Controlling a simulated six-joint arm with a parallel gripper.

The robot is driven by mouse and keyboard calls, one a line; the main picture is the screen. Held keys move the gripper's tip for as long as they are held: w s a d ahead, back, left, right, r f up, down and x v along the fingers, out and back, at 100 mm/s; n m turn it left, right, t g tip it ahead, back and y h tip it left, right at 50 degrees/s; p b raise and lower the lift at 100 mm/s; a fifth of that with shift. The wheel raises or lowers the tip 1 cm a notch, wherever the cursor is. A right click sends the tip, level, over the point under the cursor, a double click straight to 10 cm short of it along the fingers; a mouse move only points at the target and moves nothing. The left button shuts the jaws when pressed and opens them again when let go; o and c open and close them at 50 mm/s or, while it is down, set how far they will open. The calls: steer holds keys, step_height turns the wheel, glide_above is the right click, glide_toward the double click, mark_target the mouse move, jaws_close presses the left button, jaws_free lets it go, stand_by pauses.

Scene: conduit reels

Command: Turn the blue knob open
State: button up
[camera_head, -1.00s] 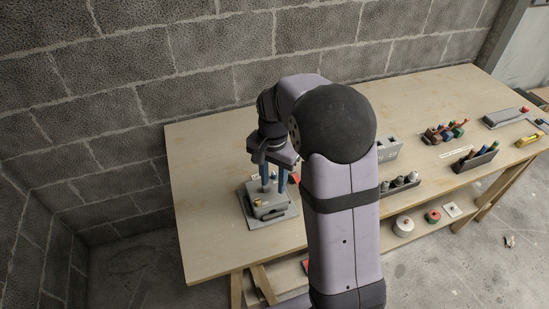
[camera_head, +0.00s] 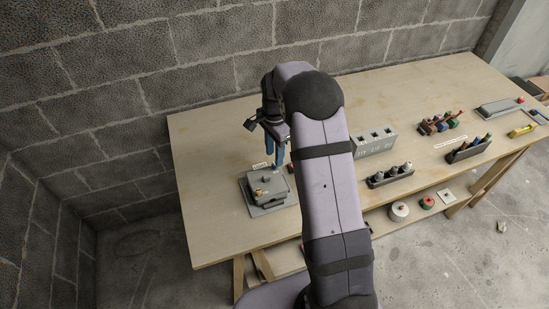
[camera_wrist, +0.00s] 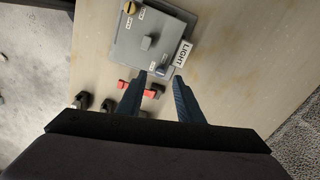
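A grey control box (camera_head: 268,186) on a grey base plate sits near the left end of the bench; it also shows in the wrist view (camera_wrist: 168,28). In the wrist view a small dark bluish knob (camera_wrist: 161,70) is at the box's near edge, beside the white LIGHT label (camera_wrist: 183,53). A grey knob (camera_wrist: 147,42) is at the middle and a brass knob (camera_wrist: 130,7) at the far corner. My gripper (camera_wrist: 160,76) is open with blue fingers. In the picture its tips flank the bluish knob; contact is not visible. In the head view it (camera_head: 276,157) is above the box's back right side.
Red and black items (camera_wrist: 123,86) lie beside the box in the wrist view. A grey socket block (camera_head: 375,143) and a dark rack (camera_head: 390,176) stand to the right on the bench. A block wall (camera_head: 220,60) is behind. Bare bench surrounds the box's left side.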

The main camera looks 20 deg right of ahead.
mark_target(274, 166)
steer(key=shift+f+p, duration=0.5)
steer(key=shift+f, duration=1.45)
jaws_close()
